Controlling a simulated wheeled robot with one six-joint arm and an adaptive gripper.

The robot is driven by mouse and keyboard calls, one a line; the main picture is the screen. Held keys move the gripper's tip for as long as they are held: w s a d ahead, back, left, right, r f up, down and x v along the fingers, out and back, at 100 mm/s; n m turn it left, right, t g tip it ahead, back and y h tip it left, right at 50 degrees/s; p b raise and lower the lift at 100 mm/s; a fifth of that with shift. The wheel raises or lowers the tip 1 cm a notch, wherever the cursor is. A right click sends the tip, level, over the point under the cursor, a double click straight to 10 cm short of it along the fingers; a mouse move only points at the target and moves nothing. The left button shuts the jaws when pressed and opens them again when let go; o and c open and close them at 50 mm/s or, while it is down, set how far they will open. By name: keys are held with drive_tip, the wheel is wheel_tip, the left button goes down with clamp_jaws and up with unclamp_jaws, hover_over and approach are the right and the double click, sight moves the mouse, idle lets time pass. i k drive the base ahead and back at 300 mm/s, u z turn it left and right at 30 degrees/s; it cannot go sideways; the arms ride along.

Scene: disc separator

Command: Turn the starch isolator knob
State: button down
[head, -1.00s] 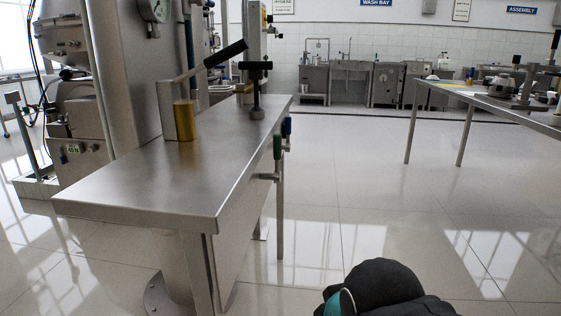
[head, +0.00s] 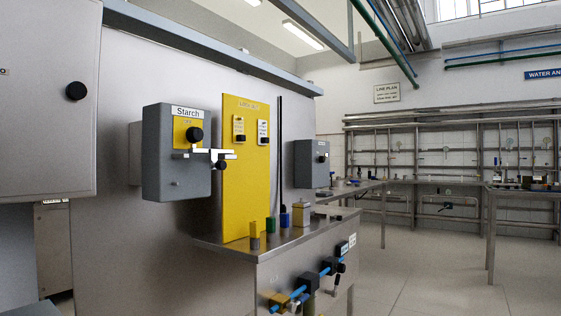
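The starch isolator (head: 165,178) is a grey box on a steel wall, left of centre, with a "Starch" label on top. Its black knob (head: 195,134) sits on a yellow plate (head: 180,131) at the upper right of the box face. Just below the knob, a pale bar-like fitting (head: 200,153) sticks out to the right. A dark round piece (head: 220,160) is at its right end. The knob's exact pointing direction is too small to tell. My gripper does not show in the head view.
A yellow board (head: 243,185) with tags stands right of the isolator, behind a steel shelf (head: 228,246) holding small coloured blocks. Another grey box (head: 310,165) is farther right. Blue pipes with valves (head: 305,285) run below the shelf. Floor (head: 420,255) at right is clear.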

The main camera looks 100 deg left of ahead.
sight(194, 134)
drive_tip(key=u, duration=3.4)
drive_tip(key=i, duration=0.9)
drive_tip(key=z, duration=0.5)
